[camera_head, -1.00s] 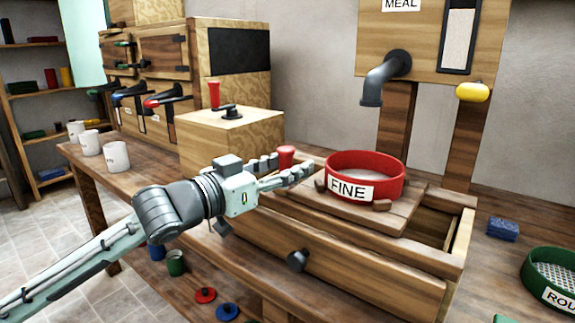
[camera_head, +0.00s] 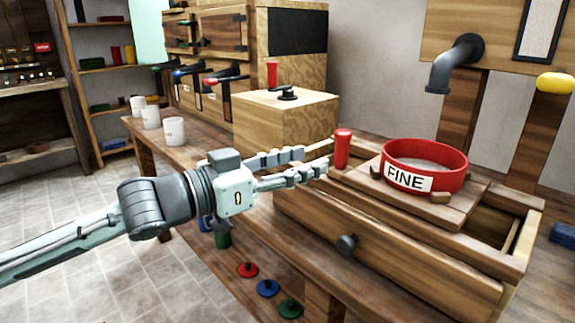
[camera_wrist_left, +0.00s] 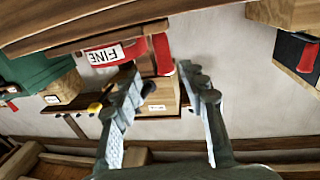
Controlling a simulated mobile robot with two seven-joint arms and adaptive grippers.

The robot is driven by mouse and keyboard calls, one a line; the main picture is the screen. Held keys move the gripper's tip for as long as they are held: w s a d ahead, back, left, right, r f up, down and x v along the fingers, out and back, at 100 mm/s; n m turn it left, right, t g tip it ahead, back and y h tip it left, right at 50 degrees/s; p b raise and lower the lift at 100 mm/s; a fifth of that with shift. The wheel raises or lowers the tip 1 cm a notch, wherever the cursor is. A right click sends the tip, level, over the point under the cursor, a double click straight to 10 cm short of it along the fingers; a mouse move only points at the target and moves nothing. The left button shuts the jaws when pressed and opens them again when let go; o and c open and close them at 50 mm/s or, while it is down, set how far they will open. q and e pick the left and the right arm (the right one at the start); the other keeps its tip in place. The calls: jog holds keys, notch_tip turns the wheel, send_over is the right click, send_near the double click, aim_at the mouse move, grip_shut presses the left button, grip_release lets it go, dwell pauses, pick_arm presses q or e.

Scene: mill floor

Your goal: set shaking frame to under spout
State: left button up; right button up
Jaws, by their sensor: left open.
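The wooden shaking frame (camera_head: 455,215) rests on the long drawer box, with a red sieve labelled FINE (camera_head: 437,182) on it. An upright red handle (camera_head: 342,148) stands at its left end. The dark grey spout (camera_head: 441,73) hangs above, over the area behind the sieve. My left gripper (camera_head: 326,160) is open and empty, its fingertips just left of the handle. In the left wrist view the handle (camera_wrist_left: 162,54) appears between and beyond the open fingertips (camera_wrist_left: 165,82). Whether they touch it is unclear. My right gripper is not in view.
The drawer box (camera_head: 390,258) has a dark knob and an open section at its right end. A wooden box with a crank (camera_head: 285,115) stands behind my left gripper. White cups (camera_head: 174,131) line the bench's left edge. A yellow knob (camera_head: 555,83) is at upper right.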

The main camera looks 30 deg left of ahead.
pick_arm(q)
jog(key=shift+v, duration=1.25)
